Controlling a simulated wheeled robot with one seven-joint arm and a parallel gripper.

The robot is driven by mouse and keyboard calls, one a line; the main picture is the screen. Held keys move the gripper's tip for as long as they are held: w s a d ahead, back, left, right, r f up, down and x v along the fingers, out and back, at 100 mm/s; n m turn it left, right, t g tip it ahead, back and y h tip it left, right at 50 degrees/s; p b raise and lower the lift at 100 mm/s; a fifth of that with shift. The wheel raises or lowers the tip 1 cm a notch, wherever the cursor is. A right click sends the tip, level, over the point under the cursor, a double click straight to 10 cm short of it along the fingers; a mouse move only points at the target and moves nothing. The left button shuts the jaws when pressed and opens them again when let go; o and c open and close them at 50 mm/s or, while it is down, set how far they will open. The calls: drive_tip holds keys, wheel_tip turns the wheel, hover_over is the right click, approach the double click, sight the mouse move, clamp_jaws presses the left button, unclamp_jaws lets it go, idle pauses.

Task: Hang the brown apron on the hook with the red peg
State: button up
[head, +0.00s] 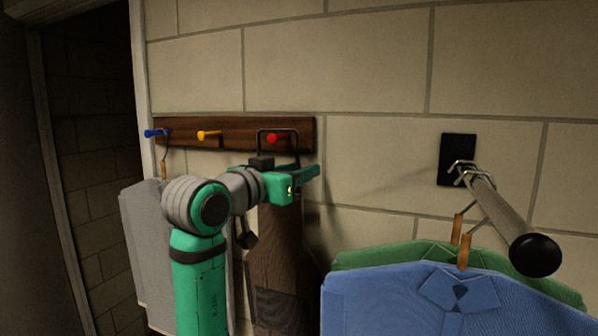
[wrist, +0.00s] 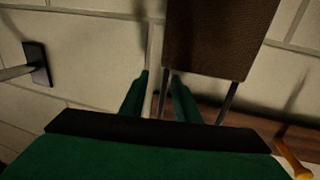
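The brown apron (head: 280,262) hangs below the wooden peg rack, with its dark strap loop (head: 278,130) rising in front of it. The red peg (head: 272,139) shows inside the loop, just under its top bar; I cannot tell whether the bar rests on the peg. My gripper (head: 316,172) is just below the peg, at the apron's top. In the wrist view the apron (wrist: 218,38) and its two straps show. My gripper's fingers (wrist: 160,78) stand apart, one on each side of one strap, with gaps visible.
The rack (head: 230,143) also has a yellow peg (head: 208,135) and a blue peg (head: 156,133). A grey garment (head: 143,240) hangs below the blue peg. At right, a rail (head: 505,215) juts from the wall with blue (head: 400,305) and green (head: 390,257) shirts.

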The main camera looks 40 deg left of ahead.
drive_tip(key=s, duration=1)
drive_tip(key=shift+s, duration=0.4)
